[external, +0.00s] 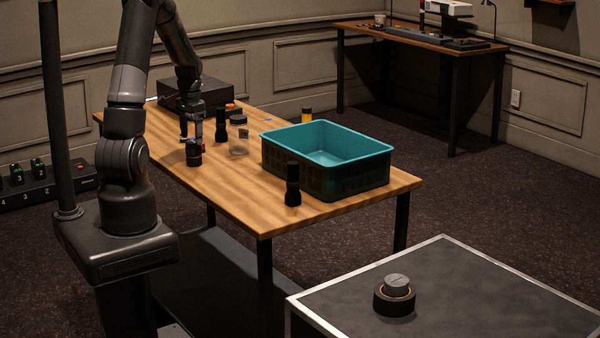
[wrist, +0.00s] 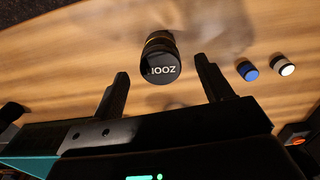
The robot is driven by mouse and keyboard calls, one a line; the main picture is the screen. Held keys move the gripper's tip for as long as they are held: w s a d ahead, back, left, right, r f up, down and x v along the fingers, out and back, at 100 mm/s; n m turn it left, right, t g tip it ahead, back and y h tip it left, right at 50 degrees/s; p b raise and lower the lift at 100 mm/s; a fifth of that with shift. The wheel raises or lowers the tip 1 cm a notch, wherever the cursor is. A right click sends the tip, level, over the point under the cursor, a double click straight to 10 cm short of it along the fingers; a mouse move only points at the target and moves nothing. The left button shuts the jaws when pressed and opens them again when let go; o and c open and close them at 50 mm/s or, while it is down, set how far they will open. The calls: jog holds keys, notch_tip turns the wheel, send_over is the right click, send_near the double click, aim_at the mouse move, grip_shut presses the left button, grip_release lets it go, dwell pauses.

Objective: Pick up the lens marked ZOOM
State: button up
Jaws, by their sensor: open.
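The lens marked ZOOM (wrist: 160,68) is a short black cylinder with gold-toned bands. In the wrist view its dark end face carries white lettering, turned upside down and partly cut off. It also shows in the external view as a small black cylinder (external: 194,154) with an orange ring, upright on the wooden table. My gripper (external: 191,130) is just above it, pointing down. In the wrist view my gripper (wrist: 162,72) is open, with the lens between its two fingers in the picture and visible gaps on both sides. I see no contact.
Dark cylinders (external: 221,125) and a clear jar (external: 239,136) stand close right of the lens. A teal crate (external: 372,171) and another black cylinder (external: 292,185) are farther right. A black box (external: 200,92) is behind. The wrist view shows blue-topped (wrist: 248,71) and white-topped (wrist: 283,67) pieces.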

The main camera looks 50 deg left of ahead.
aim_at(194, 151)
jog(key=f, duration=0.6)
jog(key=shift+w+f, duration=0.2)
jog(key=shift+f, duration=0.05)
jog(key=c, duration=1.3)
jog(key=shift+r, duration=0.1)
